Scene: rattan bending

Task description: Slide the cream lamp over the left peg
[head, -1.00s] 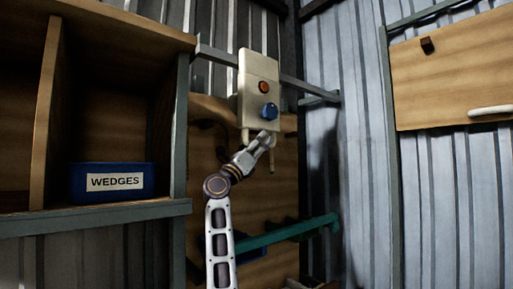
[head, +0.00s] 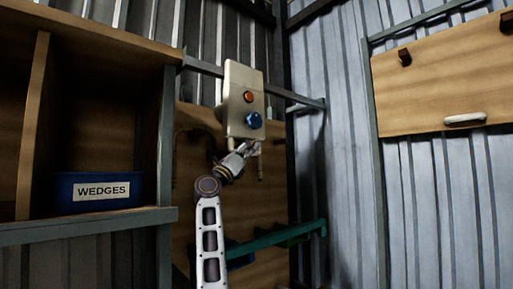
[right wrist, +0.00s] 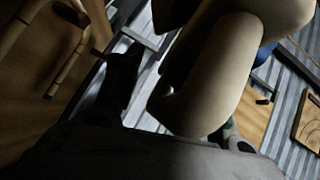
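A cream box (head: 242,98) with a red and a blue knob stands upright mid-left in the head view; I cannot tell whether this is the lamp. One gripper (head: 245,150), apparently my right, is at its lower edge. Its fingers are too small and dark to tell if they grip it. A large cream rounded body (right wrist: 205,80) fills the middle of the right wrist view, close to the camera, partly out of frame. A dark peg (head: 405,58) sticks out from the left of the wooden board (head: 440,95). My left gripper is not in view.
A white bar (head: 465,118) sits at the board's lower edge. A second dark peg (head: 507,21) is at the right edge. A shelf holds a blue WEDGES bin (head: 65,193) on the left. A green rail (head: 275,238) crosses below the gripper. Corrugated wall lies between.

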